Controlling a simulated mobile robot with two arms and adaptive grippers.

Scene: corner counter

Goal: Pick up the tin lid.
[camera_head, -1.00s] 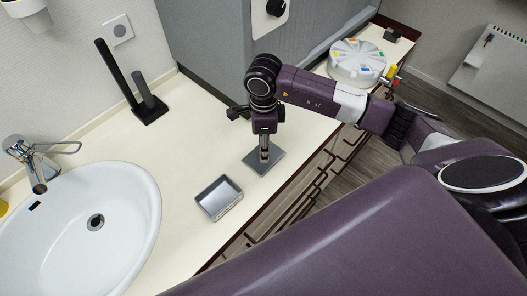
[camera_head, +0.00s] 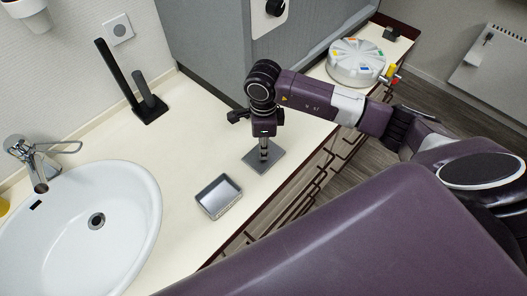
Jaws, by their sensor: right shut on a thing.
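The tin lid (camera_head: 275,164) is a flat grey square piece at the counter's front edge, below my right gripper. My right gripper (camera_head: 265,158) points down and is shut on the lid near its middle. Whether the lid touches the counter or is slightly raised, I cannot tell. The open tin (camera_head: 218,197), a shallow square metal box, stands on the counter to the left of the lid and nearer to me. The gripper's fingertips are small in the picture and cover part of the lid. My left gripper is not in view.
A white oval sink (camera_head: 130,215) with a tap (camera_head: 38,165) is at the left. A black stand (camera_head: 148,108) stands near the wall. A grey partition (camera_head: 210,60) rises behind my right gripper. A round white organizer (camera_head: 356,62) sits at the far right. The counter between sink and tin is clear.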

